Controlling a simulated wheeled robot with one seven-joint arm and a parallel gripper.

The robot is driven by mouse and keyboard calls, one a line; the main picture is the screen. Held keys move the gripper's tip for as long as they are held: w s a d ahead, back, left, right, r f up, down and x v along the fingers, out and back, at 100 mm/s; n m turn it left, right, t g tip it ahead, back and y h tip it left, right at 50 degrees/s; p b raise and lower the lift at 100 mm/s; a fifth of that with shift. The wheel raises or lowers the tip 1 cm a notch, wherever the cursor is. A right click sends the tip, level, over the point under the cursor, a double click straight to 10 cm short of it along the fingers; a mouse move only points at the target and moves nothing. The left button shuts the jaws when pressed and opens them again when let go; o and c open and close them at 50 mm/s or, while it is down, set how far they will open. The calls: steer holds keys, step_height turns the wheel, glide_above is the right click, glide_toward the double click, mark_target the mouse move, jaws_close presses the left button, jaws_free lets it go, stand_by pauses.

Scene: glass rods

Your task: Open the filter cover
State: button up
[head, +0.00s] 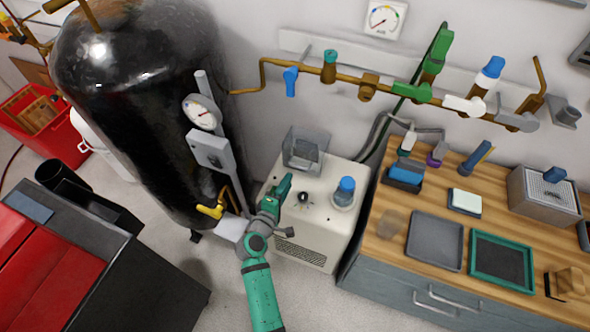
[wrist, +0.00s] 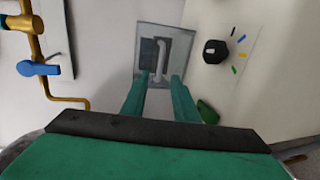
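The filter cover looks to be the grey square panel (wrist: 178,38) with a pale upright handle (wrist: 159,62) in the wrist view. In the head view a grey box-like fitting (head: 306,150) at the back of the white machine (head: 310,225) seems to be the same part. I cannot tell whether it is shut. My gripper (head: 284,188) is over the left side of the machine, in front of the fitting. In the wrist view my two green fingers (wrist: 160,82) are spread with a gap between them, aimed at the handle. Nothing is between them.
A black knob (head: 303,198) and a blue-capped jar (head: 344,192) are on the machine's top. A large black tank (head: 140,110) stands left, with a yellow valve (head: 211,210). Brass wall pipes (head: 300,66) run above. A wooden bench (head: 395,222) is at right.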

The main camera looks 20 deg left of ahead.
glide_toward(304, 156)
steer(key=w+f, duration=0.2)
steer(key=w+a+f, duration=0.1)
steer(key=w+f, duration=0.1)
steer(key=shift+w+a+f, duration=0.1)
steer(key=shift+w+f, duration=0.1)
steer(key=shift+w, duration=0.15)
steer(key=shift+c, duration=0.7)
jaws_close()
